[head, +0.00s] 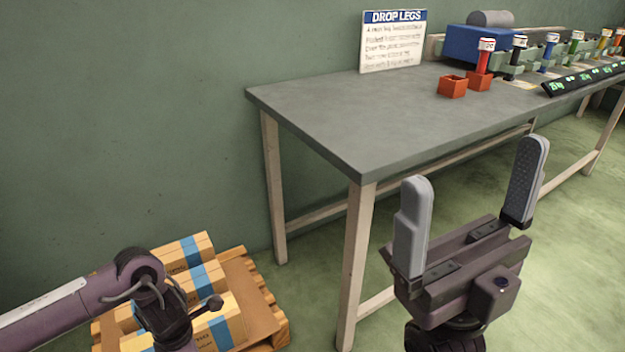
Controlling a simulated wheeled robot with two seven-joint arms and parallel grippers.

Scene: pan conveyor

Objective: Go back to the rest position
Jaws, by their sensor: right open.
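My right gripper (470,205) stands upright in the lower right of the head view, in front of the grey table (330,110). Its two grey fingers are wide apart with nothing between them. My left arm comes in from the left at the lower left, above the boxes. The fingers of my left gripper do not show.
Cardboard boxes with blue tape (222,325) lie on a wooden pallet (262,300) at lower left. On the table are a sign (392,42), a small red-orange box (452,86), a blue box (478,43) and several coloured-handled items. The near left tabletop is clear.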

